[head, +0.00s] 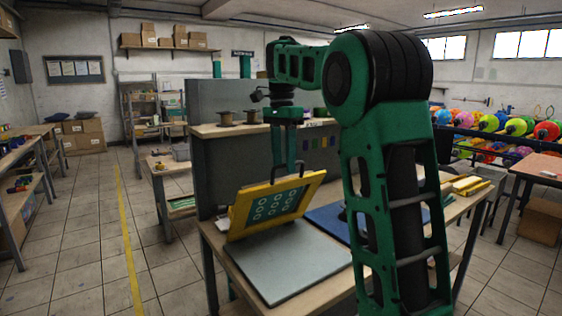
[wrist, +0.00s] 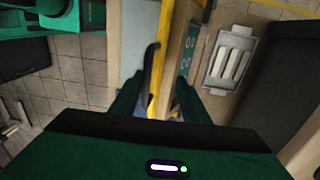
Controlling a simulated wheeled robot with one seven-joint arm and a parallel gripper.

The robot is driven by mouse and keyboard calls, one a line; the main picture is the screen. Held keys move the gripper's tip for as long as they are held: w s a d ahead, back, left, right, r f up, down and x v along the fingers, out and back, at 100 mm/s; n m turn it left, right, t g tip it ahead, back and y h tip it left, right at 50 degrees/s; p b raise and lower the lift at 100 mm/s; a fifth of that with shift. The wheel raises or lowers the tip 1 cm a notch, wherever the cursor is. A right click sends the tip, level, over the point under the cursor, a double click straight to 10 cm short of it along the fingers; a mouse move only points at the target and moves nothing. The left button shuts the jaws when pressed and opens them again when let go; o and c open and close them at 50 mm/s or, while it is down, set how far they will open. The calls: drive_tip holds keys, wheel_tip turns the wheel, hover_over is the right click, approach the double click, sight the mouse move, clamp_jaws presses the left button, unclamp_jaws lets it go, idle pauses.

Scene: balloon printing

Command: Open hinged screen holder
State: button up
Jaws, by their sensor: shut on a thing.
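The hinged screen holder (head: 238,216) has a yellow frame around a teal screen (head: 273,206) with pale ring prints. It stands tilted up, its free edge raised well above a flat grey plate (head: 285,262) on the workbench. A dark handle (head: 301,164) sits on its raised edge. My gripper (head: 291,166) reaches down from above and is shut on this handle. In the wrist view the dark handle (wrist: 149,68) runs between my gripper's fingers (wrist: 160,100), beside the yellow frame (wrist: 167,30). The exact finger contact is partly hidden.
A blue mat (head: 326,218) lies right of the screen holder, partly behind my arm. A grey partition (head: 232,105) with spools on its ledge (head: 222,130) stands behind. Colourful balloons (head: 515,126) fill a rack at the right. The floor at left is open.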

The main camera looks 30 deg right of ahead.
drive_tip(key=shift+s+r, duration=0.2)
drive_tip(key=shift+r, duration=0.1)
drive_tip(key=shift+r, duration=0.1)
wheel_tip(320, 180, up, 10)
drive_tip(key=shift+w+r, duration=0.25)
drive_tip(key=shift+w, duration=0.15)
idle(0.3)
idle(0.4)
drive_tip(key=s+a+f+n, duration=0.1)
drive_tip(key=s+f+n, duration=1)
drive_tip(key=s+f, duration=2.2)
drive_tip(key=shift+s+a+t, duration=0.4)
drive_tip(key=shift+s, duration=0.6)
